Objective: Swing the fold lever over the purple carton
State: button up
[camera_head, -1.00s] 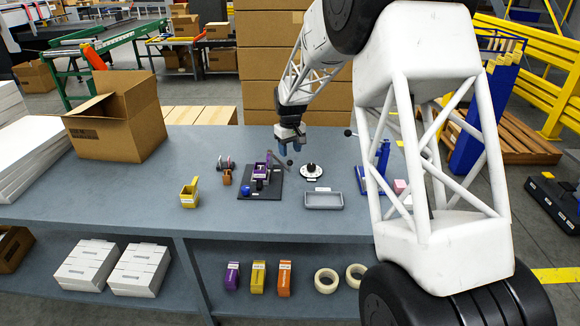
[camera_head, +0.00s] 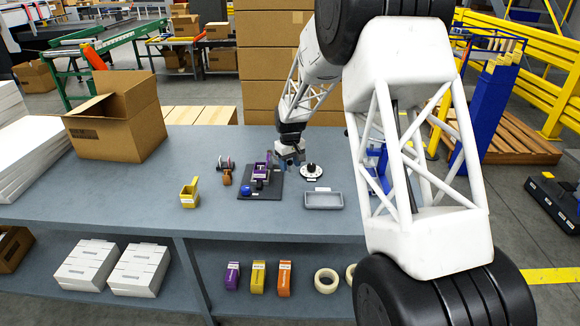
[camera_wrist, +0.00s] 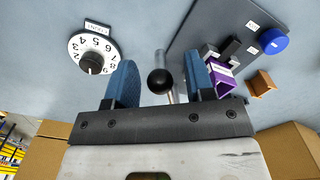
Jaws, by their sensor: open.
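The fold lever shows in the wrist view as a metal rod with a black ball knob (camera_wrist: 160,81). The knob lies in the gap between the two blue fingers of my gripper (camera_wrist: 161,78), which are apart and not closed on it. The purple carton (camera_wrist: 223,80) is just right of the right finger, partly hidden by it, on the dark base plate (camera_wrist: 205,35). In the head view my gripper (camera_head: 290,160) hangs low over the table at the right side of the base plate (camera_head: 262,192). The purple carton (camera_head: 261,170) is left of it. My gripper hides the lever knob there.
A white dial (camera_head: 312,172) stands close right of my gripper. A grey tray (camera_head: 323,201) lies in front of it. A blue knob (camera_head: 246,190) sits on the plate. A yellow holder (camera_head: 189,194) and an open cardboard box (camera_head: 118,122) are left. The front left tabletop is clear.

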jog(key=shift+f, duration=0.55)
grip_shut()
